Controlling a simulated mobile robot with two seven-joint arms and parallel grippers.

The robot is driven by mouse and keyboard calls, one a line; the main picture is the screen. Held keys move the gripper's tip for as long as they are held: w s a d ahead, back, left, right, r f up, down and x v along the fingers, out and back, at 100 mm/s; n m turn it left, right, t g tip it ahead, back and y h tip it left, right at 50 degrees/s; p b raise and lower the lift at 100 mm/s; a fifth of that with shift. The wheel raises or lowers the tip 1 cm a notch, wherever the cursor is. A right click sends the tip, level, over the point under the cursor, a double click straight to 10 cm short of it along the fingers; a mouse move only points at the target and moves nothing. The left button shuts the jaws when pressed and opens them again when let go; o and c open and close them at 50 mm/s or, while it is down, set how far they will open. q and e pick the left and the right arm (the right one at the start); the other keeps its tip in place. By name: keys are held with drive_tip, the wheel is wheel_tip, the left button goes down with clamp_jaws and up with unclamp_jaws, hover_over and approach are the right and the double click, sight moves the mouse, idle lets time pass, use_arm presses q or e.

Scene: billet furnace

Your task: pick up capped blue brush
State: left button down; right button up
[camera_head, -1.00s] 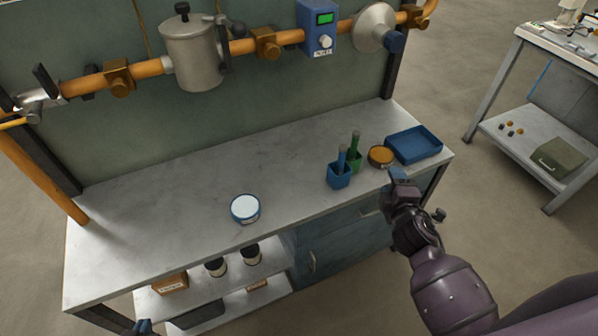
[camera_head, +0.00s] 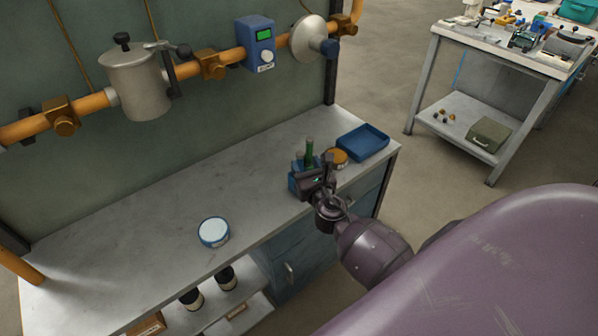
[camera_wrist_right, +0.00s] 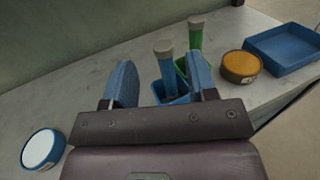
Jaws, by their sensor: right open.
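The blue brush (camera_wrist_right: 165,68) stands upright in a blue cup (camera_wrist_right: 180,99), with a grey cap on its top end. In the wrist view it shows between the two blue fingers of my right gripper (camera_wrist_right: 162,80), which is open. I cannot tell how deep the brush lies between the fingers. In the head view my right gripper (camera_head: 312,180) is in front of the blue cup (camera_head: 294,181) and hides much of it. The blue brush (camera_head: 299,158) shows only in part there. My left gripper is not in view.
A green brush (camera_wrist_right: 196,38) stands in a green cup just behind. An orange-topped round tin (camera_head: 337,158) and a blue tray (camera_head: 362,142) lie to the right. A white-lidded tin (camera_head: 214,232) is at the left. A pipe (camera_head: 217,64) runs above the bench (camera_head: 140,212).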

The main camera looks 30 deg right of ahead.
sight(301, 157)
drive_tip(key=x, duration=0.2)
drive_tip(key=shift+w+d, duration=0.1)
drive_tip(key=shift+w, duration=0.3)
drive_tip(key=x, duration=0.2)
drive_tip(key=b+x, duration=0.1)
drive_tip(key=x, duration=0.1)
drive_tip(key=shift+f, duration=0.4)
drive_tip(key=shift+w+d, duration=0.15)
drive_tip(key=shift+w, duration=0.1)
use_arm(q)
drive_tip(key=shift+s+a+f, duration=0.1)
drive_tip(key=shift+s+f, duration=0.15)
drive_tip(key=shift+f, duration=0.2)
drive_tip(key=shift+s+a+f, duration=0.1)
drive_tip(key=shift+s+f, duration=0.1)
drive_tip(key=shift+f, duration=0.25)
use_arm(e)
drive_tip(key=shift+r, duration=0.1)
clamp_jaws()
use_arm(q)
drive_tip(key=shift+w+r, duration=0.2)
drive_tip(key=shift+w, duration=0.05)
